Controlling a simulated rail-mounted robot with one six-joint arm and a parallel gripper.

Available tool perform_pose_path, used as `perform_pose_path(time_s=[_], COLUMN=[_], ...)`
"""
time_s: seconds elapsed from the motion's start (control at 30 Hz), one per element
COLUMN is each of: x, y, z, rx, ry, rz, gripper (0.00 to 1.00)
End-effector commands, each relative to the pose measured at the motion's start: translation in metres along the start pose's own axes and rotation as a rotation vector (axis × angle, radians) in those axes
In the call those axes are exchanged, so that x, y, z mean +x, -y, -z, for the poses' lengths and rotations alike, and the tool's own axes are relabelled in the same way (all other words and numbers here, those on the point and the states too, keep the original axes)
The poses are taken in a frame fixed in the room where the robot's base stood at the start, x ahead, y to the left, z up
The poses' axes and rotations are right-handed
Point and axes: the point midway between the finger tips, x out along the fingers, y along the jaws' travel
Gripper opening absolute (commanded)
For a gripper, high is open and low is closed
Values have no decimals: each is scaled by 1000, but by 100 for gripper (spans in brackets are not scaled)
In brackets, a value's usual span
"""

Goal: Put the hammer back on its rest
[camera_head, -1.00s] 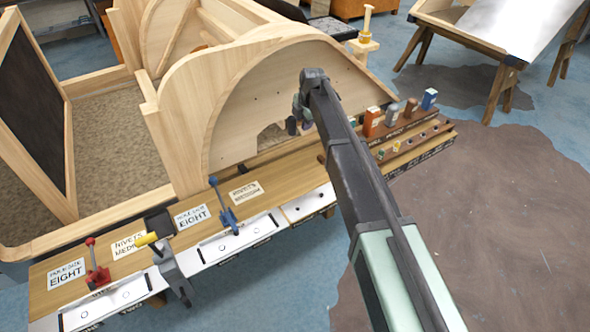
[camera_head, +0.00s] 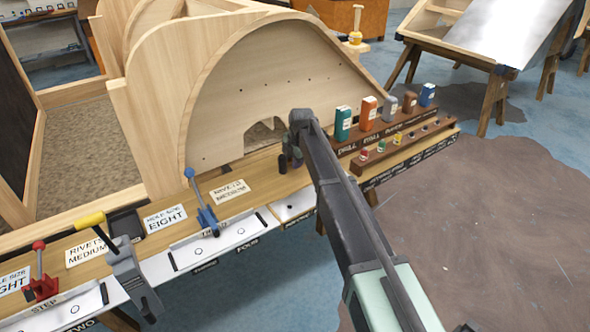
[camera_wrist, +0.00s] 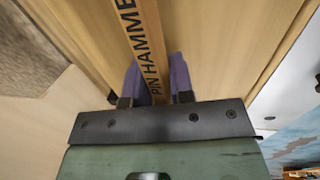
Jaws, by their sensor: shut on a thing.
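The hammer (camera_wrist: 146,38) has a pale wooden handle lettered "PIN HAMMER". In the wrist view the handle runs up between the two purple finger pads of my gripper (camera_wrist: 157,80), which is shut on it. The hammer's head is out of that view, and I cannot make the hammer out in the head view. There my gripper (camera_head: 287,158) is low over the bench, in front of the arched wooden panel and left of the coloured boxes. I cannot tell which thing is the hammer's rest.
The bench (camera_head: 130,250) carries a blue-handled clamp (camera_head: 200,205), a yellow-handled tool (camera_head: 125,265) and a red-handled clamp (camera_head: 40,280). A rack (camera_head: 385,135) of coloured boxes stands right of my gripper. The arched panel (camera_head: 225,110) rises behind. Floor is free at front right.

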Motion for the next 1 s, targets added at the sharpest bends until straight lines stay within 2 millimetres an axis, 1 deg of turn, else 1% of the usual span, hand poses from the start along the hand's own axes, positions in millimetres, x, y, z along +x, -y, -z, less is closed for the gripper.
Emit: perform_pose_path(time_s=[0.17, 0.3, 0.33, 0.47, 0.5, 0.7, 0.8, 0.87, 0.97, 1.0], x=[-2, 3, 2, 1, 1, 1, -3, -10, -29, -39], y=[0, 1, 0, 0, 0, 0, 0, -1, -2, -2], z=[0, 0, 0, 0, 0, 0, 0, 0, 0, 0], rx=[0, 0, 0, 0, 0, 0, 0, 0, 0, 0], ry=[0, 0, 0, 0, 0, 0, 0, 0, 0, 0], rz=[1, 0, 1, 1, 1, 1, 1, 1, 1, 1], gripper=[0, 0, 25, 45, 47, 47, 47, 47, 47, 47])
